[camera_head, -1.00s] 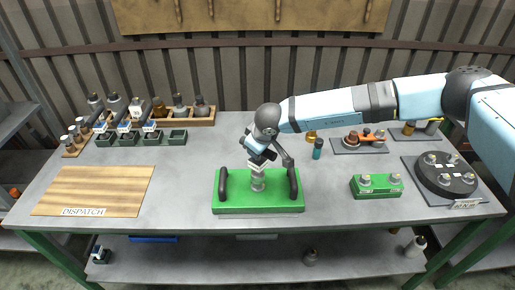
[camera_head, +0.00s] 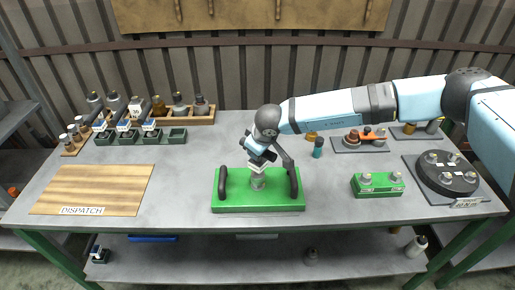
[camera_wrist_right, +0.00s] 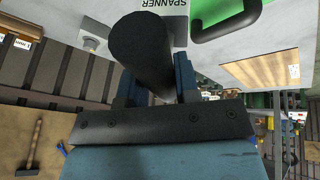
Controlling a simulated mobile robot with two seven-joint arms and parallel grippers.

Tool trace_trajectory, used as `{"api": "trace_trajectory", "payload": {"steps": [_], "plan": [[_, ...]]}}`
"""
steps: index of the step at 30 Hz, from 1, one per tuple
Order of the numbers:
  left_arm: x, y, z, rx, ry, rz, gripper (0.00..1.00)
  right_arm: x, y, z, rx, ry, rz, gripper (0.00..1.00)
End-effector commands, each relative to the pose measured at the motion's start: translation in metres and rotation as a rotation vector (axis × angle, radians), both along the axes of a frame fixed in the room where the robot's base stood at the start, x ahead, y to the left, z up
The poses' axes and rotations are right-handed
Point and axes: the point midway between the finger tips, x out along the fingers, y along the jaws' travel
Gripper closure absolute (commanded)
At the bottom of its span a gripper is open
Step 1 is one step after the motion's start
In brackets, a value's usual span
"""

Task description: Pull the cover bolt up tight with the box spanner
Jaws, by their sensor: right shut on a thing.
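A green fixture (camera_head: 230,206) with two black upright handles stands at the middle of the table. A silver round part (camera_head: 258,184) stands at its centre. My right gripper (camera_head: 256,164) is directly above this part, coming down from the arm on the right. In the right wrist view, its fingers are shut on a thick black cylinder (camera_wrist_right: 143,50), which looks like the box spanner's grip. The cover bolt and the spanner's lower end cannot be made out, so I cannot tell whether the spanner is seated. My left gripper is not in view.
A smaller green block (camera_head: 376,192) and a round black fixture (camera_head: 447,181) stand at the right. A wooden dispatch board (camera_head: 92,188) is at the left.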

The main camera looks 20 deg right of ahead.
Motion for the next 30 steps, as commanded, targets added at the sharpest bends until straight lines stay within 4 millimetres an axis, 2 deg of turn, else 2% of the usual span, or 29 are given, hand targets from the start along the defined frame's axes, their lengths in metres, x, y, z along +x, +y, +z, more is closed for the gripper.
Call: {"api": "trace_trajectory", "payload": {"steps": [25,30], "plan": [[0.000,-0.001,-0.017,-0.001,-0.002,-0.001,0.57,0.001,0.000,-0.020,0.001,-0.002,-0.002,1.00],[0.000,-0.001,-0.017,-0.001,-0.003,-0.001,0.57,0.001,0.001,-0.021,0.001,-0.003,-0.069,1.00]]}}
